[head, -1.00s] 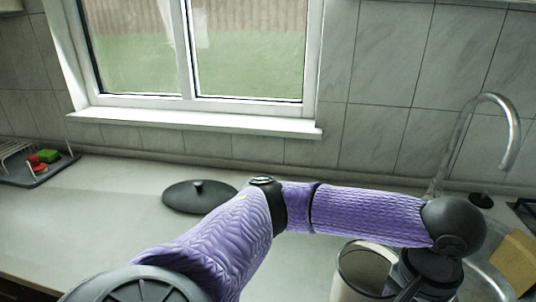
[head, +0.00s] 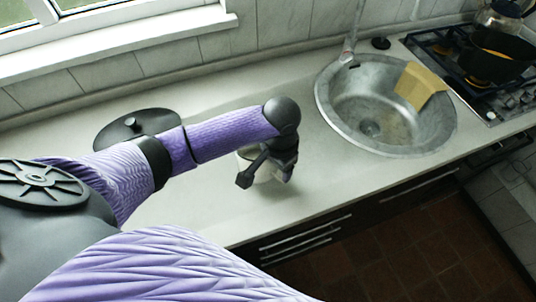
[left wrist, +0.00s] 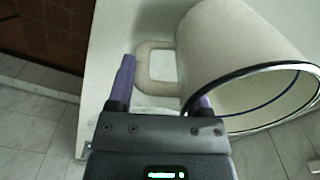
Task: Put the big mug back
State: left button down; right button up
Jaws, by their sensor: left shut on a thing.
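The big mug (head: 264,175) is cream-coloured with a dark rim. In the head view it is above or on the counter left of the sink, partly hidden by my left gripper (head: 252,172). In the left wrist view the mug (left wrist: 225,45) fills the upper right, with its open mouth facing the lower right. I cannot tell whether the mug's base touches the counter. My right gripper is not in view.
A round black lid (head: 137,125) lies on the counter (head: 215,208) at the left. A metal sink (head: 372,118) with a yellow cloth or board (head: 419,85) on its rim is at the right, beyond it a hob (head: 478,72) with pots.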

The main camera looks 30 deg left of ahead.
aim_at(278, 177)
pick_arm(q)
notch_tip(278, 177, down, 5)
jog(key=shift+r+b, duration=0.15)
jog(key=shift+b, duration=0.6)
grip_release()
notch_tip(278, 177, up, 11)
jog(key=p, duration=0.4)
jog(key=shift+r, duration=0.6)
